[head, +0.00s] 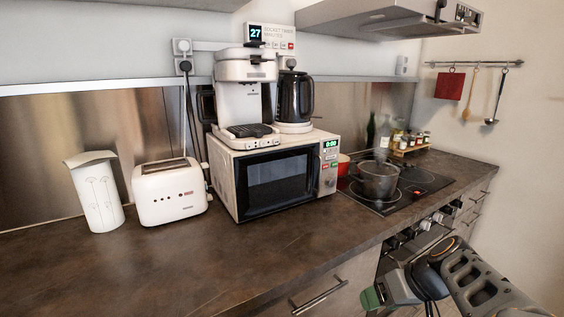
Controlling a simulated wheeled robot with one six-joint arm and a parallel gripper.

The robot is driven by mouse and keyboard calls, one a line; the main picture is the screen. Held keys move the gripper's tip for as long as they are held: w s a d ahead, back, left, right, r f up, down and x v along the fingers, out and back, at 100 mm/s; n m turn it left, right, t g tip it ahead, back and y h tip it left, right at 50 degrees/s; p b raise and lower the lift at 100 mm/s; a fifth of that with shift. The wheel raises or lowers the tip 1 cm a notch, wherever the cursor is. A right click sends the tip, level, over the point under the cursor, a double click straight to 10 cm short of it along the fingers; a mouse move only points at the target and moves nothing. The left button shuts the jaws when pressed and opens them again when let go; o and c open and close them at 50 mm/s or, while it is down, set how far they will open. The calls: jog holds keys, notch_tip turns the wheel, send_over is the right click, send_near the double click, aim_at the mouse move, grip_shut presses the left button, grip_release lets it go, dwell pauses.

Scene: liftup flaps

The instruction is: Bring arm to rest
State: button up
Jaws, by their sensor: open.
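My arm comes in from the lower right corner, in front of the oven side of the counter. My gripper (378,297) is at its end, low in the picture, with a green tip beside a cabinet front below the worktop edge. It is open, and I see nothing held in it. Part of it is cut off by the bottom edge of the picture. It appears apart from the things on the worktop.
The dark worktop (150,262) holds a white canister (97,195), a toaster (170,192) and a microwave (277,180) with a coffee maker and kettle on top. A pot (378,180) stands on the hob. A drawer handle (318,294) sticks out near my gripper.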

jog(key=s+a+r+m+h+p, duration=0.1)
jog(key=s+a+r+h+p, duration=0.1)
jog(key=r+p, duration=0.4)
jog(key=s+a+r+m+h+p, duration=0.1)
jog(key=s+a+r+h+p, duration=0.1)
jog(key=r+p, duration=0.4)
jog(key=shift+s+a+r+h+p, duration=0.4)
jog(key=shift+s+h+p, duration=0.45)
jog(key=shift+s, duration=0.35)
